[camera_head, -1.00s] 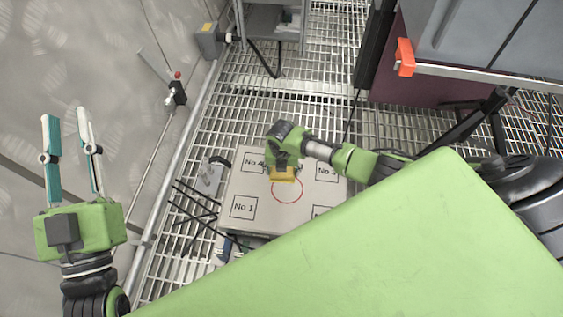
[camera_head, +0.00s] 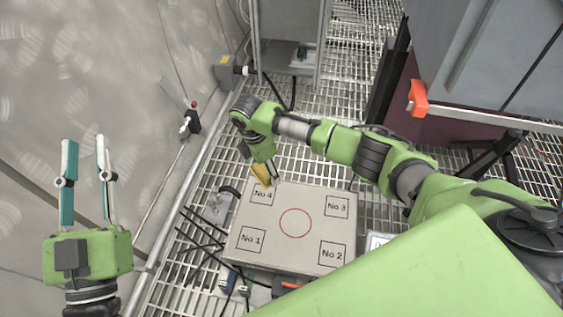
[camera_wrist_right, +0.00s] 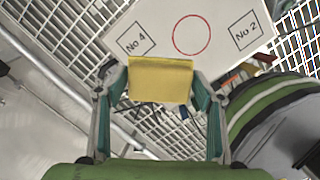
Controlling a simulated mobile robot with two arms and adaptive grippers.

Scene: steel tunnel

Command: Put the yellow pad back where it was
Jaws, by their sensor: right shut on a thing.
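The yellow pad (camera_head: 261,174) is held in my right gripper (camera_head: 266,170), near the No 4 square at the back left of the grey board (camera_head: 266,237). In the right wrist view the pad (camera_wrist_right: 160,80) sits between the two fingers of my right gripper (camera_wrist_right: 160,90), just short of the No 4 square. I cannot tell whether the pad touches the board. The board has squares marked No 1, No 2, No 3 and No 4 and a red circle in the middle, which is bare. My left gripper (camera_head: 84,160) is open and empty at the left, far from the board.
A metal grating floor surrounds the board. Black cables (camera_head: 200,232) lie at its left. A wall with a pipe runs along the left. A grey cabinet with an orange-red catch (camera_head: 418,98) stands at the right. A metal stand (camera_head: 290,55) is at the back.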

